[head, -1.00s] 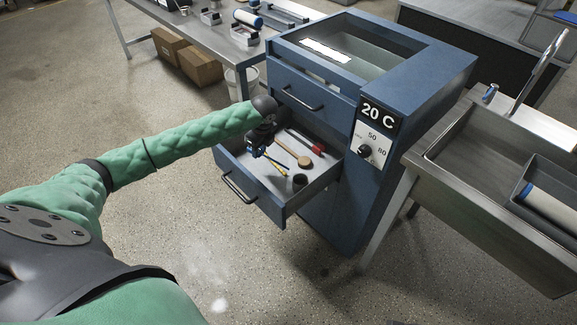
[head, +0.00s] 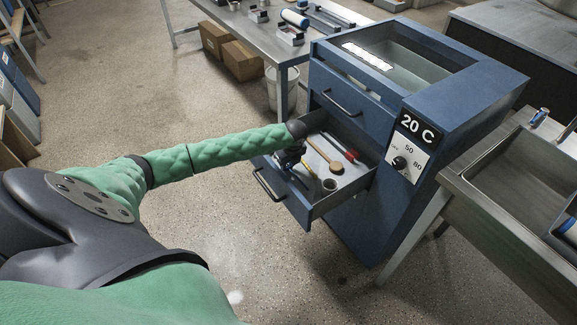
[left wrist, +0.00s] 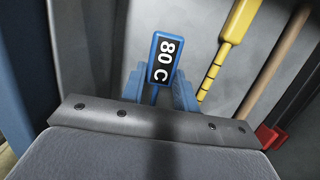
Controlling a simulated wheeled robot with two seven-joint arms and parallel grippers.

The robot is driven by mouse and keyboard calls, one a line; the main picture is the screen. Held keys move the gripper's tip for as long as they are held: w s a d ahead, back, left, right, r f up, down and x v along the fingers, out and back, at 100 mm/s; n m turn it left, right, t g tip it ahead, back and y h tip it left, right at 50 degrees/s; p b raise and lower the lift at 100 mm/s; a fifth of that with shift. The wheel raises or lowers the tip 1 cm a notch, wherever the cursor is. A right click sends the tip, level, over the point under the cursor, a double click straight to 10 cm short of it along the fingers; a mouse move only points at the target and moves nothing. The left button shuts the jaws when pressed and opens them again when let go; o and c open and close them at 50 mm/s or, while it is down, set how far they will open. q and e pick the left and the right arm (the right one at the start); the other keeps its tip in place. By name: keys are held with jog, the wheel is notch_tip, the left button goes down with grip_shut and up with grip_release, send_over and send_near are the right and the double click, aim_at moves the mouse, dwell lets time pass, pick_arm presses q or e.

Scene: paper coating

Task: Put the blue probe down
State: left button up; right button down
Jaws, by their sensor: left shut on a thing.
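The blue probe (left wrist: 166,58) has a black display reading "80 C". It sits between the blue fingers of my left gripper (left wrist: 160,92), which is shut on it. In the head view my left gripper (head: 289,160) is inside the open drawer (head: 297,206), near its left front part. The probe is mostly hidden there by my gripper and arm. The wrist view shows its display end close above the grey drawer floor; I cannot tell whether it touches. My right gripper is not in view.
The drawer also holds a yellow tool (left wrist: 229,40), a wooden-handled tool (head: 326,157), a red-handled tool (head: 349,155) and a dark cup (head: 330,185). The blue cabinet (head: 385,120) reads "20 C". A steel sink (head: 510,185) stands at right.

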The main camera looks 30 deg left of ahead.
aim_at(291, 170)
pick_arm(q)
jog(key=shift+x, duration=0.9)
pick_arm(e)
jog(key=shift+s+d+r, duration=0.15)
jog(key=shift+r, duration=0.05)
pick_arm(q)
jog(key=shift+d+f, duration=0.1)
jog(key=shift+d, duration=0.05)
jog(key=o, duration=1.1)
jog(key=shift+c, duration=0.2)
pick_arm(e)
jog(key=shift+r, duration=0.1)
pick_arm(q)
jog(key=shift+d+r, duration=0.1)
jog(key=shift+r, duration=0.55)
jog(key=b+v, duration=0.1)
jog(key=v, duration=1)
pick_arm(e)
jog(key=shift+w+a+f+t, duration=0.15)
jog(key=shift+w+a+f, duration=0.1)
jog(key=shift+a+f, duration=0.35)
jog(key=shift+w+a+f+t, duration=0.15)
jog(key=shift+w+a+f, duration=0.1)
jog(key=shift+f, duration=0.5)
pick_arm(q)
jog(key=shift+s, duration=0.15)
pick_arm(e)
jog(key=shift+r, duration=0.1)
